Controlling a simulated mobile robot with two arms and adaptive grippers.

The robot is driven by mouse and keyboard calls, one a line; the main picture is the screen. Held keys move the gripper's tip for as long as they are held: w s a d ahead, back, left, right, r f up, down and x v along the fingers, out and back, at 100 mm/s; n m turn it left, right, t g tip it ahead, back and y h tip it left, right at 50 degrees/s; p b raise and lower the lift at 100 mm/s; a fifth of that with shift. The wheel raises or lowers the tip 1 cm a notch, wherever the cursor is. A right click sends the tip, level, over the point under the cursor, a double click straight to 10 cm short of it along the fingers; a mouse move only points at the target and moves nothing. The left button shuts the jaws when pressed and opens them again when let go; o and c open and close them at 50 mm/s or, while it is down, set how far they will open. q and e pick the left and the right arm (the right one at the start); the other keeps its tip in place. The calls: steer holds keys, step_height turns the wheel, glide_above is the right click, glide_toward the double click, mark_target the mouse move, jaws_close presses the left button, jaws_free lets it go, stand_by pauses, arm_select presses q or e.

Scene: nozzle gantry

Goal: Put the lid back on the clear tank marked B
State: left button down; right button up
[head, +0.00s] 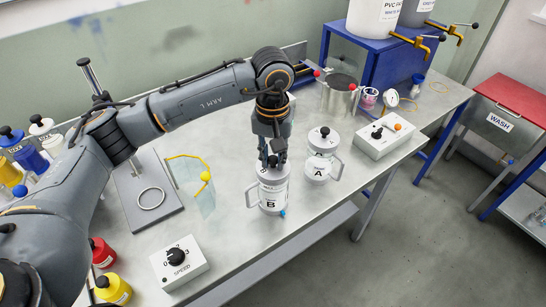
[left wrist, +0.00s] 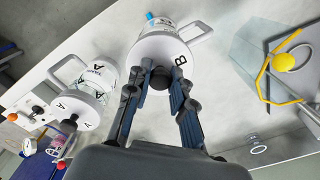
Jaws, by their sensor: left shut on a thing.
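Tank B (head: 271,197) stands upright on the bench with a handle at its left and a blue tap low at its front. Its round white lid, marked B, shows in the left wrist view (left wrist: 150,50) directly over the tank mouth. My left gripper (head: 271,160) points down over the tank, its fingers shut on the lid's dark knob (left wrist: 160,77). The fingers hide part of the lid in the head view. I cannot tell whether the lid rests fully on the rim. My right gripper is in neither view.
Tank A (head: 317,170), with its knobbed lid, stands close at the right. A white control box (head: 384,135) sits beyond it. A speed box (head: 179,262) is near the front edge. A clear yellow-edged panel (head: 196,185) stands at the left. Bare bench lies in front of tank B.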

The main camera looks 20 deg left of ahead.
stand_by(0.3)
arm_select(q)
steer(key=c, duration=0.6)
jaws_free()
steer(key=shift+r+p, duration=1.25)
steer(key=shift+r, duration=2.25)
jaws_close()
steer(key=shift+f, duration=0.1)
